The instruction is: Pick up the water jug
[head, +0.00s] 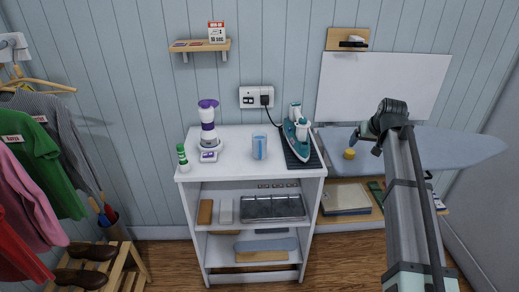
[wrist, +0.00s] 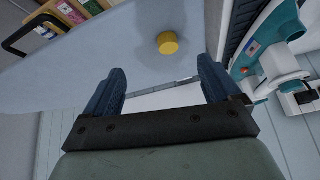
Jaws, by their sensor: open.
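The water jug (head: 259,146) is a small translucent blue vessel. It stands upright on the white top of the shelf unit (head: 232,178), between a purple-and-white device and the iron. My gripper (head: 366,138) is up and to the right of the jug, beyond the iron and over the ironing board. In the wrist view my gripper (wrist: 162,68) shows two dark blue fingers spread apart with nothing between them. I cannot make out the jug in the wrist view.
The teal-and-white iron (head: 296,132) stands on a dark mat between jug and gripper, its cord running to the wall socket (head: 261,96). A yellow round object (head: 349,154) lies on the ironing board (head: 440,148). The purple-and-white device (head: 208,130) and a green-and-white bottle (head: 182,157) stand left of the jug.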

